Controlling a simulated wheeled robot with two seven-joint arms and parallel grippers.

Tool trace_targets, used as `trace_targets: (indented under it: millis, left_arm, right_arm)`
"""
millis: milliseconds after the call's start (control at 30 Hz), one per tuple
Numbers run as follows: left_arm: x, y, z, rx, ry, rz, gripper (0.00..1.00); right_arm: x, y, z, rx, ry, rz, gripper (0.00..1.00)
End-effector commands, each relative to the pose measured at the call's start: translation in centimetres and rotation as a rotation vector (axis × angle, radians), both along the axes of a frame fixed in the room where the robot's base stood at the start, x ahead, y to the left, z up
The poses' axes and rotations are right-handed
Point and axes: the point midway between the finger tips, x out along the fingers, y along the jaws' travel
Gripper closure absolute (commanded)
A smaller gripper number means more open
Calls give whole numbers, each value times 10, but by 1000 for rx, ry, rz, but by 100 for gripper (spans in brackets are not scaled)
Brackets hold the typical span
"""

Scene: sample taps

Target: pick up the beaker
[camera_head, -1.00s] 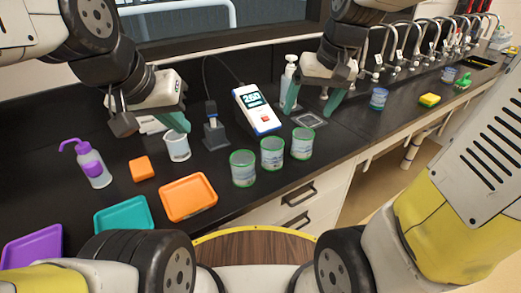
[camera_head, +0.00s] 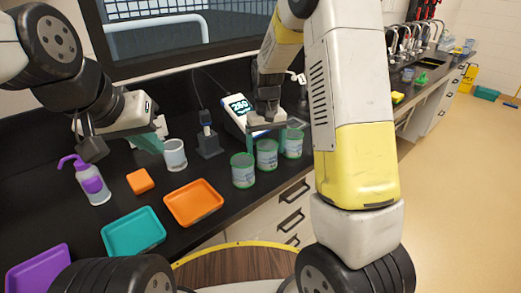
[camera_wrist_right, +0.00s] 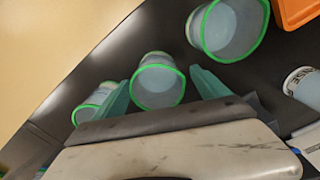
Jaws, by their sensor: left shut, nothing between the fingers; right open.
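Three beakers with bright green rims stand in a row on the black bench: a left one (camera_head: 243,172), a middle one (camera_head: 267,156) and a right one (camera_head: 292,144). My right gripper (camera_head: 265,140) is open and empty, just behind and above the row. In the right wrist view its green fingers (camera_wrist_right: 162,92) lie either side of the middle beaker (camera_wrist_right: 160,84), apart from it as far as I can tell. My left gripper (camera_head: 154,143) is shut and empty, close beside that white beaker.
A device with a lit display (camera_head: 239,109) and a dark stand (camera_head: 208,142) are behind the beakers. Taps (camera_head: 412,37) line the far right.

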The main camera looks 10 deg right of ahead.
Motion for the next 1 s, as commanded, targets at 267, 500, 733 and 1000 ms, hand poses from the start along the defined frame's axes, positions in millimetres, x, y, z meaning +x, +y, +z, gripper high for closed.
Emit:
trace_targets:
  millis: [267, 500, 733, 1000]
  left_arm:
    - [0, 0, 0, 0, 0, 0, 100]
    - [0, 0, 0, 0, 0, 0, 100]
    - [0, 0, 0, 0, 0, 0, 100]
    - [0, 0, 0, 0, 0, 0, 100]
  right_arm:
    - [-1, -4, -38, 0, 2, 0, 16]
    - [0, -4, -40, 0, -1, 0, 16]
    - [0, -4, -40, 0, -1, 0, 53]
    - [0, -4, -40, 0, -1, 0, 87]
